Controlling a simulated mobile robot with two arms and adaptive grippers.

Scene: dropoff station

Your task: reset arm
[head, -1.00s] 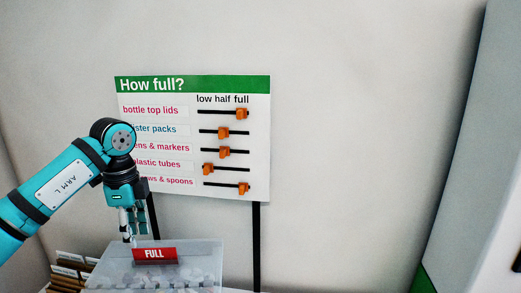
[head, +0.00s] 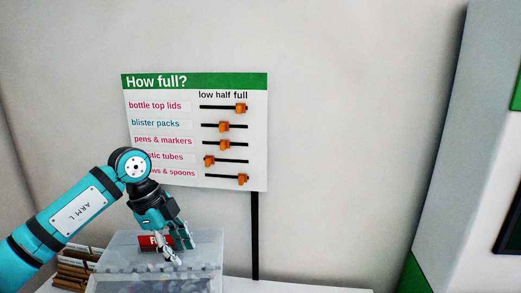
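My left arm, teal and marked "ARM L" (head: 80,210), comes in from the left. Its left gripper (head: 177,257) points down over a clear, lidded-looking bin (head: 120,248) in front of the board. I cannot tell from here whether its fingers are open or touch the bin. A red "FULL" sign (head: 149,243) on the bin is mostly hidden behind the gripper. My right gripper is not in view.
A "How full?" board (head: 230,185) with orange sliders on black tracks stands on a black post (head: 255,235) behind the bin. Brown card files (head: 76,268) stand left of the bin. The white tabletop (head: 290,287) right of the post looks clear.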

